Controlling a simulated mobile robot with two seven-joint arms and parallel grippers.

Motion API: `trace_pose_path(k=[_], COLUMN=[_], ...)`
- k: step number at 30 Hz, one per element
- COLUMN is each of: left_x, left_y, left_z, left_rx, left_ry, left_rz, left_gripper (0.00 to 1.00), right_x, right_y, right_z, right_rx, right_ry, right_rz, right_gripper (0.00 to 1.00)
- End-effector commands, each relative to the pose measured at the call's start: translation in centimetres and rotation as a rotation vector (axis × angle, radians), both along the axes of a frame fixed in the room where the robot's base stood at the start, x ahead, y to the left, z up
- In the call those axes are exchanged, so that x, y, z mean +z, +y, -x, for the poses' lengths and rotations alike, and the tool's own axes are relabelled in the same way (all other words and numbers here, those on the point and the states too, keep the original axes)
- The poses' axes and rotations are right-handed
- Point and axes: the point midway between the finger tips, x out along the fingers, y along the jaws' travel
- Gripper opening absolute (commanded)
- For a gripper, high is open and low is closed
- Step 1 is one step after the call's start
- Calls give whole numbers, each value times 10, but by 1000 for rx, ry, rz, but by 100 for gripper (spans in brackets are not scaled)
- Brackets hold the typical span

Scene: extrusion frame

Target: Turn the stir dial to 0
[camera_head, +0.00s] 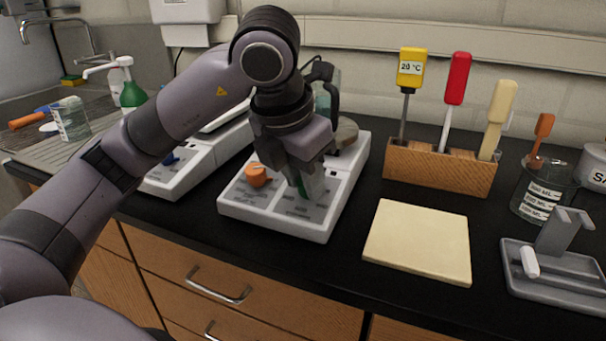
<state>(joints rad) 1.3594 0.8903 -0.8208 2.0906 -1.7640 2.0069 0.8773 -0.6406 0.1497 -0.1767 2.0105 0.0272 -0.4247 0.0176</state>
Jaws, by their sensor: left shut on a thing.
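A white hot plate stirrer (230,209) stands on the black bench in front of me. An orange dial (257,174) sits on the left of its sloped control panel. My left gripper (307,188) comes down over the right part of the same panel and is shut on a green dial (302,190). The fingers hide most of this dial, so its pointer and setting cannot be read. The panel print is too small to read. The right gripper is not in view.
A second white device (190,180) with a blue dial stands close on the left. A cream pad (418,242) lies to the right, before a wooden rack (440,168) of coloured-handled tools. A beaker (540,195) and grey stand (555,270) are farther right.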

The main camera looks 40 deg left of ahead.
Motion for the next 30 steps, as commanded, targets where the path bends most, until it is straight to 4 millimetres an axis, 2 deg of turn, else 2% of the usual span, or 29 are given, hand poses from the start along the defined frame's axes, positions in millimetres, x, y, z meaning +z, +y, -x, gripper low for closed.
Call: trace_pose_path(k=[9,24,25,27,30], left_x=[1,1,1,1,1], left_y=[0,0,0,0,0], left_z=[0,0,0,0,0], left_rx=[107,125,125,125,124], left_ry=[-7,-9,-9,-9,-8], left_rz=[22,27,27,27,27], left_gripper=[0,0,34,56,56], right_x=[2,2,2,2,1], right_y=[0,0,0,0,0], right_z=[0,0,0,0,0], right_rx=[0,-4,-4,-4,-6], right_ry=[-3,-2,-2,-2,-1], right_rz=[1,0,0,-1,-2], right_gripper=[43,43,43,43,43])
